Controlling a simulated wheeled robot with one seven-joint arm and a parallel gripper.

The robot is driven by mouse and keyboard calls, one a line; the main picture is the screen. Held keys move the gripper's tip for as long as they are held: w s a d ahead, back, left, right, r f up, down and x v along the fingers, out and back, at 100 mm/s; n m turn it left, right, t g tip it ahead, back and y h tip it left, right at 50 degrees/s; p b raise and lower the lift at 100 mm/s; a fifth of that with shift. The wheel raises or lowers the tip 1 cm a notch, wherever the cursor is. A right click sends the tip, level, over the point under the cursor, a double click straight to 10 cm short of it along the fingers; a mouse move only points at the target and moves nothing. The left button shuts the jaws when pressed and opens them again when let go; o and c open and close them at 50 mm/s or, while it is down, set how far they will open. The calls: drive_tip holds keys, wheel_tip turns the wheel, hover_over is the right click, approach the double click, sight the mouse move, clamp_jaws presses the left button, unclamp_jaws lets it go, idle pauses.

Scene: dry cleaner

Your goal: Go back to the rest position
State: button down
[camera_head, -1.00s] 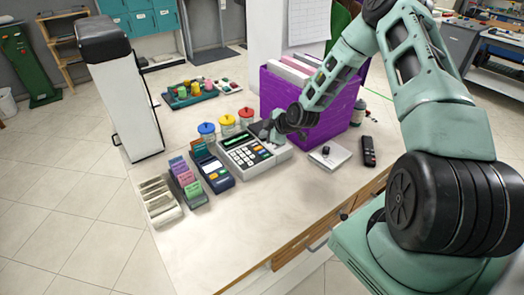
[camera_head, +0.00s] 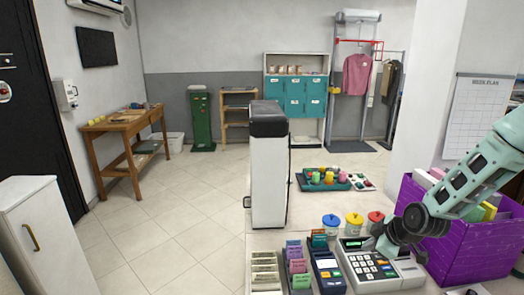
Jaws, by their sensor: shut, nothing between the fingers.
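My gripper (camera_head: 381,243) is at the lower right in the head view, low over the back of the grey keypad machine (camera_head: 370,268) on the counter. It looks shut and holds nothing that I can see. The fingertips are small and partly hidden by the wrist, so I cannot tell whether they touch the machine. My green arm reaches in from the right edge, in front of the purple crate (camera_head: 470,250) of folders.
A tall white black-topped unit (camera_head: 268,170) rises at the counter's left edge. Open tiled floor (camera_head: 185,225) lies left; a white cabinet (camera_head: 50,240) stands nearer.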

drive_tip(key=s+a+r+m+g+b, duration=0.1)
drive_tip(key=s+a+r+g, duration=0.1)
drive_tip(key=s+a+r, duration=0.35)
drive_tip(key=s+a+r+g+h, duration=0.1)
drive_tip(key=s+a+r, duration=0.2)
drive_tip(key=s+a, duration=0.55)
drive_tip(key=s+a+r+m+g+b, duration=0.15)
drive_tip(key=s+a+r, duration=0.25)
drive_tip(key=s, duration=0.5)
drive_tip(key=s+r+m+g+h, duration=0.1)
drive_tip(key=s+r+g, duration=0.1)
drive_tip(key=s, duration=1)
drive_tip(key=shift+s+a+r+h, duration=0.2)
drive_tip(key=shift+s+r+h, duration=0.1)
drive_tip(key=shift+r, duration=0.25)
